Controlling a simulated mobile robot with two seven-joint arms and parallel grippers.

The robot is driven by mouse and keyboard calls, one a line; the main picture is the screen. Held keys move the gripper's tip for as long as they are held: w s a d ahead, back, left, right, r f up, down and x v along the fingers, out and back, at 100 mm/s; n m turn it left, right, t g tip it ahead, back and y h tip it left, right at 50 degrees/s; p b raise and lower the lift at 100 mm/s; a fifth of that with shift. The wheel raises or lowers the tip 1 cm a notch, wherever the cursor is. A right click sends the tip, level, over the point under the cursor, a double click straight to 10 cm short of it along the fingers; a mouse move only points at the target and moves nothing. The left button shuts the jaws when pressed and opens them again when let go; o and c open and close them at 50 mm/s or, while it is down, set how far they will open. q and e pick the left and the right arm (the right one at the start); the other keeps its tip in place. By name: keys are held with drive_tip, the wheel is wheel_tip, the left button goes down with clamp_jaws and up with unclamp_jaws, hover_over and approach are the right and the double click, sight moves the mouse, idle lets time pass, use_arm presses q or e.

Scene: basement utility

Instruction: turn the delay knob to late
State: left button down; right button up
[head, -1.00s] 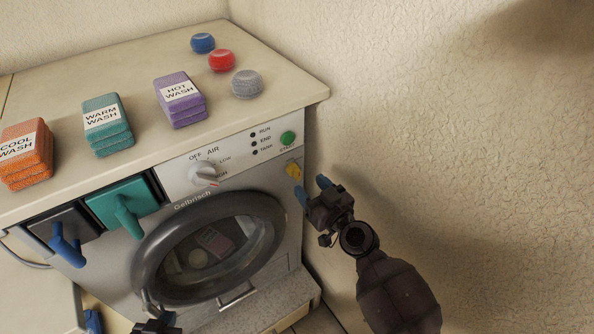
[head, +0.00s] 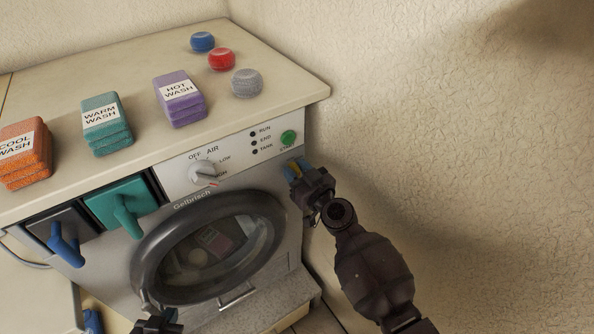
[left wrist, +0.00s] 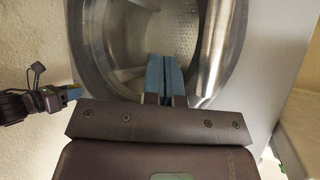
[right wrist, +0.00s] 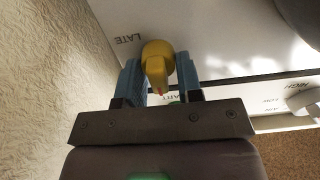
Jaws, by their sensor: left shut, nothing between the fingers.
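The yellow delay knob (head: 294,170) is on the right side of the dryer's front panel, below the green start button. In the right wrist view the knob (right wrist: 157,62) shows a small red mark on its end towards the gripper, and the LATE label (right wrist: 124,40) is to its left. My right gripper (head: 293,171) is open with its blue fingers on either side of the knob; slim gaps seem to show. My left gripper (left wrist: 165,78) is shut and empty in front of the round door; in the head view it (head: 150,312) is at the bottom edge.
The start button (head: 289,137) and a white dial (head: 204,172) are on the same panel. The textured wall (head: 450,130) stands close on the right. Drawer handles (head: 124,215) jut out at left.

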drive_tip(key=c, duration=0.3)
drive_tip(key=m, duration=0.3)
drive_tip(key=shift+d+f+b, duration=0.1)
drive_tip(key=shift+b, duration=0.2)
drive_tip(key=m, duration=0.3)
drive_tip(key=shift+w+d+m, duration=0.1)
drive_tip(key=shift+m, duration=0.2)
drive_tip(key=m, duration=0.2)
drive_tip(key=shift+f+m+b, duration=0.1)
drive_tip(key=shift+m+b, duration=0.2)
drive_tip(key=shift+b, duration=0.05)
drive_tip(key=m, duration=0.4)
drive_tip(key=shift+w+d+f+m, duration=0.1)
drive_tip(key=shift+m, duration=0.2)
drive_tip(key=m, duration=0.5)
drive_tip(key=shift+f, duration=0.15)
drive_tip(key=shift+f+m, duration=0.15)
drive_tip(key=shift+m, duration=2.35)
